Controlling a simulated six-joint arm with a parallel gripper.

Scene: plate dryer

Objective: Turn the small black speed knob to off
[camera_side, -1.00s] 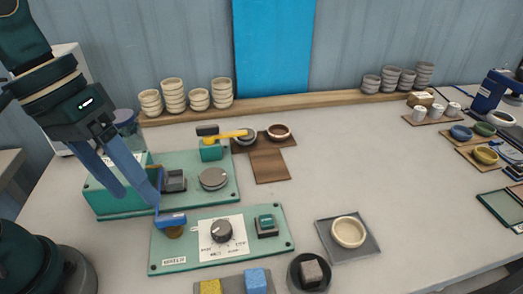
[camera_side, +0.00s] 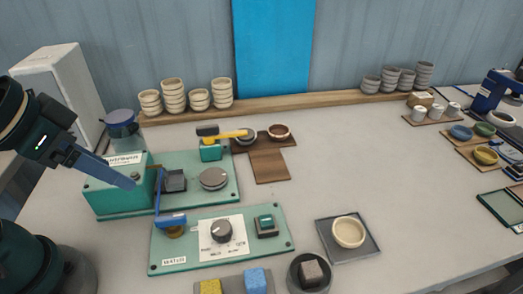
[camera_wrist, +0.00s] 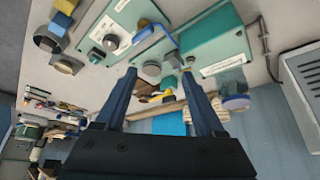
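A black knob (camera_side: 221,231) sits on a white dial plate on the front green panel (camera_side: 185,258). Its dial print is too blurred to read. In the wrist view this knob (camera_wrist: 111,41) is at the upper left. A much smaller dark knob (camera_side: 135,176) shows on the face of the green box behind the panel; a small round part (camera_wrist: 189,60) is near the right fingertip in the wrist view. My gripper (camera_wrist: 158,72) has its two blue fingers apart and nothing between them. In the side view one finger points right and down, its tip in front of the green box.
A blue lever (camera_side: 171,222) stands at the panel's left end, and a green button (camera_side: 266,225) at its right. A grey disc (camera_side: 213,178) lies on the rear base. A yellow-handled arm (camera_side: 225,134) stands behind it. The table to the right is mostly clear.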

